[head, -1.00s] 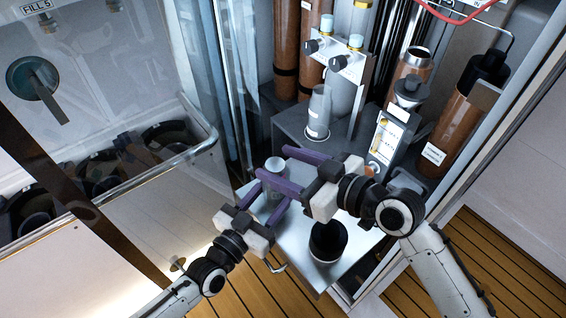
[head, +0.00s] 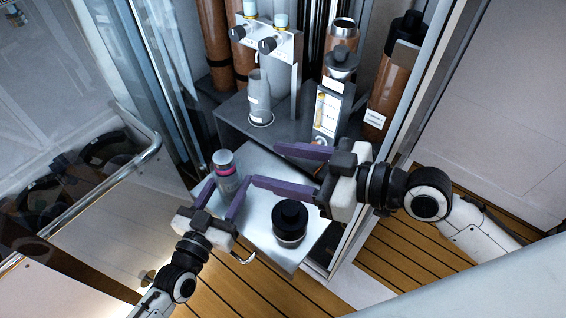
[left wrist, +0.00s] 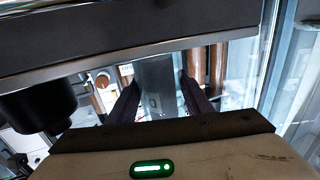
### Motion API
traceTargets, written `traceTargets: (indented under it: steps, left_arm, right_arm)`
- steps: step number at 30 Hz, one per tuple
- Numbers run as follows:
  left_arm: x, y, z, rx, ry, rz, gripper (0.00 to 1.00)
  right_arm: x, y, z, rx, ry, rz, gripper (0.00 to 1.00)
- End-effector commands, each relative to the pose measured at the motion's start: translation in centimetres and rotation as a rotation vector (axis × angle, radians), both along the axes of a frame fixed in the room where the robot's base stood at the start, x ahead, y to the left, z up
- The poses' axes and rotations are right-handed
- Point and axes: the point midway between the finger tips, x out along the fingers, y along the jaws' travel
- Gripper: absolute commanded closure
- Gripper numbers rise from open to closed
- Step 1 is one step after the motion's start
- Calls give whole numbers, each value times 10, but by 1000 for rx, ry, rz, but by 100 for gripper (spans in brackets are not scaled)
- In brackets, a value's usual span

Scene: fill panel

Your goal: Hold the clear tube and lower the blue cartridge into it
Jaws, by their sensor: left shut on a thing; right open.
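An upright cylinder (head: 227,173) with a grey top and a pink band stands over the left part of the metal tray in the head view. My left gripper (head: 226,187) is shut on it, with purple fingers on both sides. In the left wrist view a grey, see-through-looking cylinder (left wrist: 157,88), which I take as the tube, sits between the dark fingers. I see no clearly blue part, and cannot tell tube from cartridge in this cylinder. My right gripper (head: 265,165) is open and empty, its fingers spread to the right of the cylinder.
A black-topped jar (head: 290,220) stands on the metal tray (head: 262,232), below the right gripper. Behind are a clear-grey bottle (head: 260,100), a valve panel (head: 268,40), a labelled device (head: 330,110) and brown cylinders (head: 388,85). A glass door with a rail closes the left side.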

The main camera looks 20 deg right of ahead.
Motion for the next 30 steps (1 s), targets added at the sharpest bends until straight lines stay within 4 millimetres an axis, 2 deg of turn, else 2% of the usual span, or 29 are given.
traceTargets:
  steps: [14,15,19,30]
  left_arm:
    - [0,0,1,-1,-2,0,76]
    - [0,0,1,-1,-2,0,53]
    - [0,0,1,-1,-1,0,32]
    - [-5,4,0,0,0,0,32]
  right_arm:
    - [-4,-5,3,0,-1,0,45]
    - [-4,-5,3,0,-1,0,45]
    - [-4,-5,3,0,-1,0,45]
    - [-4,-5,3,0,-1,0,45]
